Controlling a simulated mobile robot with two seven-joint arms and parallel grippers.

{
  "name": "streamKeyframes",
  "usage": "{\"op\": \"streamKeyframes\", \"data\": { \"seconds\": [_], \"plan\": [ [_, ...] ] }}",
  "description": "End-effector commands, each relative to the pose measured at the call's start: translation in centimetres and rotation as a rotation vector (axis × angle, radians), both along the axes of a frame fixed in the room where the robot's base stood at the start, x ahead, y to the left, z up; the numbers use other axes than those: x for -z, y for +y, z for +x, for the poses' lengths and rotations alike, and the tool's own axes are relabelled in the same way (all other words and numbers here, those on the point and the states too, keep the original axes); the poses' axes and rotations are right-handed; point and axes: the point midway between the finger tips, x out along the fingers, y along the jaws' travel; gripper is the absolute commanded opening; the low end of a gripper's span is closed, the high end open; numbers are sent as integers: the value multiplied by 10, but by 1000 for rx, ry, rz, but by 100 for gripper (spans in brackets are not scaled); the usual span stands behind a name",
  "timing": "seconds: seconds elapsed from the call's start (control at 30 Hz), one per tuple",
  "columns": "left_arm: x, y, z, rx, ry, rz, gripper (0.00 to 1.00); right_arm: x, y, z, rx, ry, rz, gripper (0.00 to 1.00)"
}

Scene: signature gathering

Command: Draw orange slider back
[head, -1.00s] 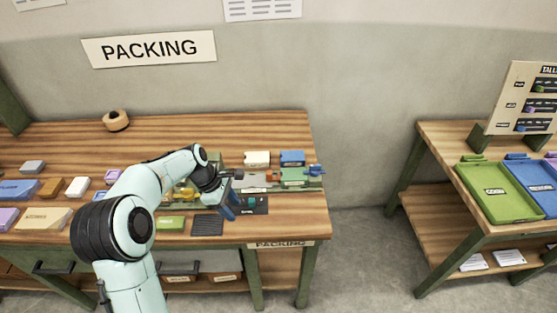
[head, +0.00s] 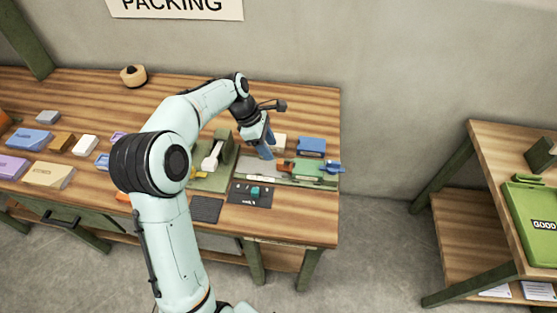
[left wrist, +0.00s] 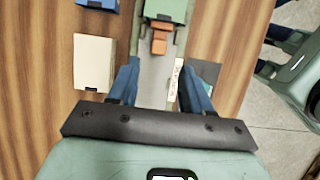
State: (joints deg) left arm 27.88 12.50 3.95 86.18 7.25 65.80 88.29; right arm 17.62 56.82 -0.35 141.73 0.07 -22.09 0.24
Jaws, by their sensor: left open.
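The orange slider (head: 285,166) sits on the grey rail of a green fixture (head: 310,174) on the bench, against a green block with a blue knob (head: 331,167) to its right. In the left wrist view the orange slider (left wrist: 160,43) shows beyond my fingertips, in line with the gap between them. My left gripper (head: 266,152) is open and empty, pointing down over the rail just left of the slider. In the left wrist view its blue fingers (left wrist: 158,88) stand on either side of the grey rail. My right gripper is not in view.
A white box (head: 279,141) and a blue box (head: 311,146) stand close behind the rail. A black mat with a teal piece (head: 254,191) lies in front. A green press-like fixture with a white handle (head: 212,155) is to the left. The bench's right end is nearby.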

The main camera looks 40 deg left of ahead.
Motion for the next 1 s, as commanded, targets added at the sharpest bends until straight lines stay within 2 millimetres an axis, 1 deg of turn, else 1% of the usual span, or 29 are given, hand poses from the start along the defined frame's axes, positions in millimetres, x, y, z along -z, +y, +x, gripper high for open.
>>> {"op": "streamKeyframes", "data": {
  "seconds": [0.03, 0.1, 0.3, 0.5, 0.77, 0.8, 0.87, 0.9, 0.93, 1.0],
  "plan": [
    [14, -4, 1, 0, 6, -2, 49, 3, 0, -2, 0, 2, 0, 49],
    [27, -9, 4, 1, 4, -2, 49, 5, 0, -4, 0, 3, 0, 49],
    [54, -20, 10, 1, 2, -1, 49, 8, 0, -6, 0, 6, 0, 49],
    [66, -24, 13, 1, -1, 1, 49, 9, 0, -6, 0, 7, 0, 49],
    [67, -24, 14, 0, -1, 0, 49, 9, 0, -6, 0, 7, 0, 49],
    [67, -24, 14, 0, -1, 0, 42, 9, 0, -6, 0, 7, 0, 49],
    [67, -24, 14, 0, -1, 0, 23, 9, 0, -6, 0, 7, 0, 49],
    [67, -24, 14, 0, -1, 0, 10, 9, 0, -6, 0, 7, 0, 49],
    [67, -24, 14, 0, -1, 0, 0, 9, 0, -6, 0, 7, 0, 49],
    [66, -24, 14, 0, -1, 0, 0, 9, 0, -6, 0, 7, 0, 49]
  ]
}}
